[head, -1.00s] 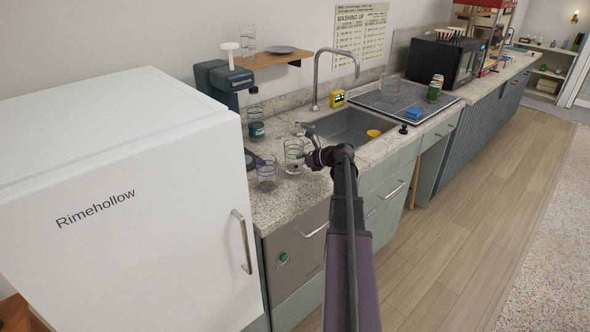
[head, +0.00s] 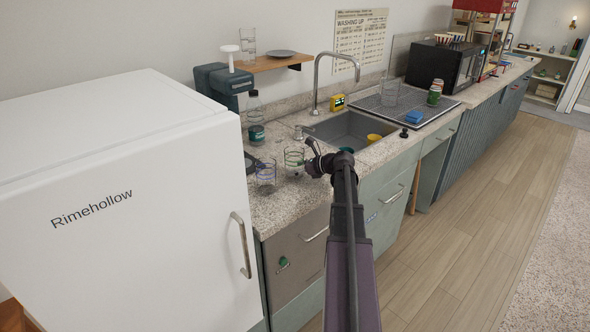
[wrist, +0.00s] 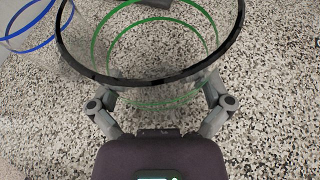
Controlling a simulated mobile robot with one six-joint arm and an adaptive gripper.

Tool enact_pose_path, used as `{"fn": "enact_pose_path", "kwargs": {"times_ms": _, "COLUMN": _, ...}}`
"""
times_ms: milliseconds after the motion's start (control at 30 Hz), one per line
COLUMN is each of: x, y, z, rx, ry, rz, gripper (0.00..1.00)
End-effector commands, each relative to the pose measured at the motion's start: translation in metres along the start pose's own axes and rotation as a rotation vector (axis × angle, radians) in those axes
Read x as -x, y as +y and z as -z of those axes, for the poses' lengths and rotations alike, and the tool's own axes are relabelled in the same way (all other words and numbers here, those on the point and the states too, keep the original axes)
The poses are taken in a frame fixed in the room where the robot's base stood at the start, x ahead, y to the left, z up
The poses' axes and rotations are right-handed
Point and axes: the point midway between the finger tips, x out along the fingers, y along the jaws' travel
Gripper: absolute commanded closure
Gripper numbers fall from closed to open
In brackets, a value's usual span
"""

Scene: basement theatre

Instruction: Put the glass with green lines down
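The glass with green lines (head: 294,161) is upright at the counter's near-left part, beside the sink. In the wrist view the clear glass (wrist: 150,84) shows a dark rim and green rings. My gripper (head: 308,163) reaches it from the right in the head view. In the wrist view my gripper (wrist: 160,98) has one finger on each side of the glass, seemingly shut on it. The fingertips are partly hidden behind the glass. Its base is at or very near the speckled counter (head: 290,205); I cannot tell whether it touches.
A blue-lined glass (head: 266,177) stands close on the left, also in the wrist view (wrist: 30,38). A bottle (head: 255,115) and coffee machine (head: 222,84) stand behind. The sink (head: 352,131) is to the right, the white fridge (head: 130,200) to the left. Counter in front is clear.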

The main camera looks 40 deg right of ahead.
Motion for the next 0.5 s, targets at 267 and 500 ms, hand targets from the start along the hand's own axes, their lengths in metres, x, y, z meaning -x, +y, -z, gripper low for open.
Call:
{"fn": "enact_pose_path", "kwargs": {"times_ms": 267, "x": 0.001, "y": 0.0, "z": -0.001, "rx": 0.0, "ry": 0.0, "rz": 0.0, "gripper": 0.0}}
{"fn": "enact_pose_path", "kwargs": {"times_ms": 500, "x": 0.015, "y": 0.0, "z": -0.004, "rx": -0.001, "ry": 0.0, "rz": 0.001, "gripper": 0.0}}
